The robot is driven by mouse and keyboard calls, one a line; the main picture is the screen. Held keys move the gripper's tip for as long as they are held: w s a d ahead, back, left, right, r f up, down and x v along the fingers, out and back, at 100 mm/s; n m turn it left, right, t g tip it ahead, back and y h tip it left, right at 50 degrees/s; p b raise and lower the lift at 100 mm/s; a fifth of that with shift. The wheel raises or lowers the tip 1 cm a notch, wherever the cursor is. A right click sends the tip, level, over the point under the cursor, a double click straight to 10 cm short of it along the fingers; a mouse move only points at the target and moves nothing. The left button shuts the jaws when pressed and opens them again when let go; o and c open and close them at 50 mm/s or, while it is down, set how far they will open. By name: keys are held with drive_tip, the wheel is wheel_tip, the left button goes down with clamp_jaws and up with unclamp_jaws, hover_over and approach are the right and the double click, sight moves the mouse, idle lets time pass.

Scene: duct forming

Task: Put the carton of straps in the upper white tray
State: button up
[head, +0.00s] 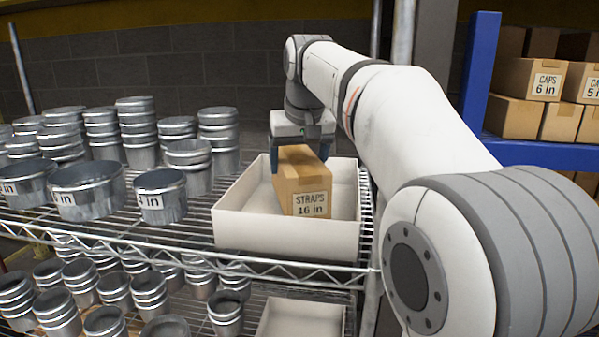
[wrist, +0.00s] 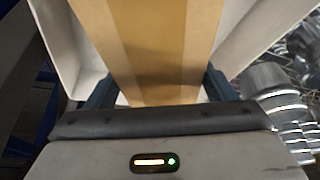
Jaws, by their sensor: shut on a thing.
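The carton of straps (head: 303,183) is a brown box labelled "STRAPS 16 in". It sits upright inside the walls of the upper white tray (head: 285,237) on the wire shelf. Whether its base touches the tray floor is hidden by the front wall. My gripper (head: 302,143) is above the carton and shut on its upper part. In the wrist view, the carton (wrist: 160,45) lies between the two dark fingers of my gripper (wrist: 160,95). Pale tray walls (wrist: 60,40) show on both sides of it.
Stacked metal duct collars (head: 136,130) stand left of the tray on the same shelf. A lower white tray (head: 300,318) and more collars are on the shelf below. A blue rack (head: 480,70) with cartons of caps (head: 533,80) stands at the right.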

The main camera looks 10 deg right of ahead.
drive_tip(key=shift+f, duration=1.05)
drive_tip(key=shift+f, duration=0.15)
drive_tip(key=o, duration=1.4)
drive_tip(key=shift+c, duration=0.2)
drive_tip(key=v, duration=1.2)
drive_tip(key=shift+s, duration=0.1)
